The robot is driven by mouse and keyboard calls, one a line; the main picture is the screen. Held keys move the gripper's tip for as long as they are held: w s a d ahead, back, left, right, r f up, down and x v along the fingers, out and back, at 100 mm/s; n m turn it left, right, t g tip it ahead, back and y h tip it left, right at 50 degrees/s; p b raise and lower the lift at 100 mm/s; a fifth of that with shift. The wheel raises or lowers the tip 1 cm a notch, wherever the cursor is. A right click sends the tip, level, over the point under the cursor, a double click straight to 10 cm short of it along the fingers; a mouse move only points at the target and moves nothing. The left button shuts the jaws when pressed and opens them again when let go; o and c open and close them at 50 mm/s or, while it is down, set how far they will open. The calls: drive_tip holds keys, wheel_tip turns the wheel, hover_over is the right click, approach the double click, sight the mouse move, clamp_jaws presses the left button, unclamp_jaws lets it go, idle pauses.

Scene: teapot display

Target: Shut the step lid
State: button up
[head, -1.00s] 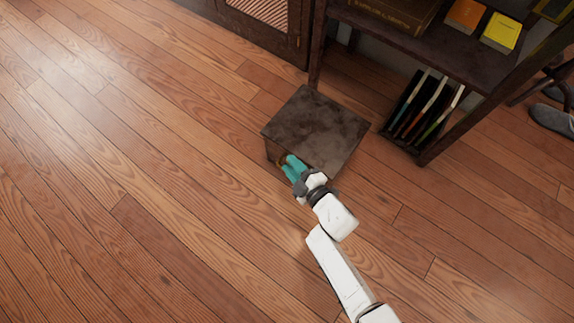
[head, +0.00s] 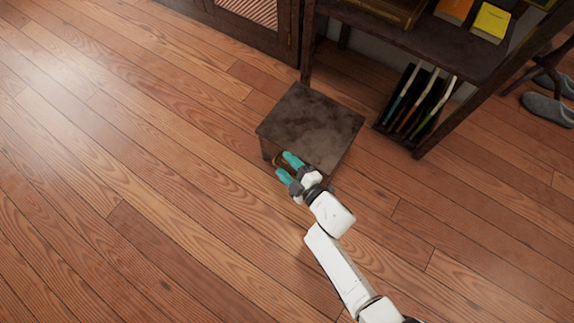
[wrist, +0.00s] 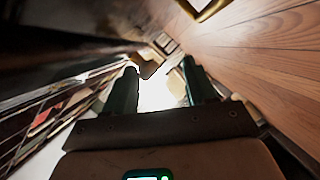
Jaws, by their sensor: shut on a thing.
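The step (head: 308,122) is a dark, worn box on the wooden floor. Its flat top lies level; a gap along its front edge cannot be made out. A small gold piece (head: 277,161), like a handle, shows at its near left side. A gold frame shape (wrist: 205,8) appears at the top of the wrist view. My gripper (head: 284,163) is at that side, its teal fingers spaced apart around the gold piece in the head view. The contact is small and partly hidden. In the wrist view the fingers (wrist: 160,85) stand apart before a bright background.
A dark shelf unit (head: 470,55) stands behind and to the right, with upright books (head: 415,105) on its bottom shelf. A cabinet (head: 255,30) is at the back. Grey slippers (head: 548,108) lie far right. Floor to the left and front is clear.

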drive_tip(key=shift+s+d+f+h, duration=0.15)
drive_tip(key=shift+d+f+h, duration=0.25)
drive_tip(key=shift+d, duration=0.3)
drive_tip(key=p+v, duration=0.4)
drive_tip(key=v, duration=0.6)
drive_tip(key=shift+r+y, duration=0.3)
drive_tip(key=shift+s+a, duration=0.1)
drive_tip(key=shift+s, duration=0.05)
